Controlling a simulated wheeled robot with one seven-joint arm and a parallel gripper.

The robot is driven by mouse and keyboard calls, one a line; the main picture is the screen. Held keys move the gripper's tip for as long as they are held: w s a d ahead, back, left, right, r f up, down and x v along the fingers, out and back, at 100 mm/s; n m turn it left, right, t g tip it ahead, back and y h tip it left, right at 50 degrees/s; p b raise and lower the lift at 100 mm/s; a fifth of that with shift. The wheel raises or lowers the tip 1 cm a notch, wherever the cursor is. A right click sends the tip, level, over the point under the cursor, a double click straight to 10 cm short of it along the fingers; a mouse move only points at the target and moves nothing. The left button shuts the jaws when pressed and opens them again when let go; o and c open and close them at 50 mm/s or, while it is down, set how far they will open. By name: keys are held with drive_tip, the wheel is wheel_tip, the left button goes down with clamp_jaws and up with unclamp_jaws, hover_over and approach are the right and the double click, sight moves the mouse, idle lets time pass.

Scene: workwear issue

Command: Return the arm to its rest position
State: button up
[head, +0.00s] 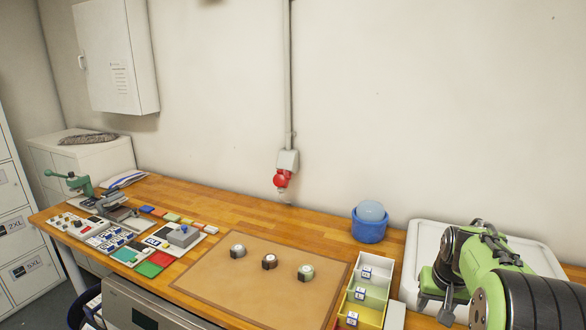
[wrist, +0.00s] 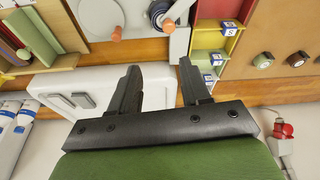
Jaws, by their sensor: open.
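My arm, green and black, fills the lower right of the head view, over the white tray (head: 420,240). My gripper (wrist: 160,84) shows in the wrist view as two dark fingers standing well apart. It is open, with nothing between the fingers. Behind the fingers lie the white tray (wrist: 60,88) and a strip of wooden bench. In the head view I cannot make out the fingertips clearly.
A yellow-edged divided box (head: 346,305) with labelled pieces stands left of my arm. A blue tub (head: 369,226) stands behind. A brown mat (head: 235,290) holds three round knobs. A red wall socket (head: 281,180) hangs above the bench. Stamping gear (head: 112,207) stands at left.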

drive_tip(key=s+a+r+n, duration=0.1)
drive_tip(key=s+a+r, duration=0.55)
drive_tip(key=a, duration=0.25)
drive_tip(key=s+a+n+t, duration=0.1)
drive_tip(key=s+a, duration=0.4)
drive_tip(key=s, duration=0.4)
drive_tip(key=s+a+n+t+y, duration=0.1)
drive_tip(key=s+a+n, duration=0.1)
drive_tip(key=s+a, duration=0.4)
drive_tip(key=s, duration=0.3)
drive_tip(key=shift+s+r+t, duration=0.2)
drive_tip(key=shift+t, duration=0.1)
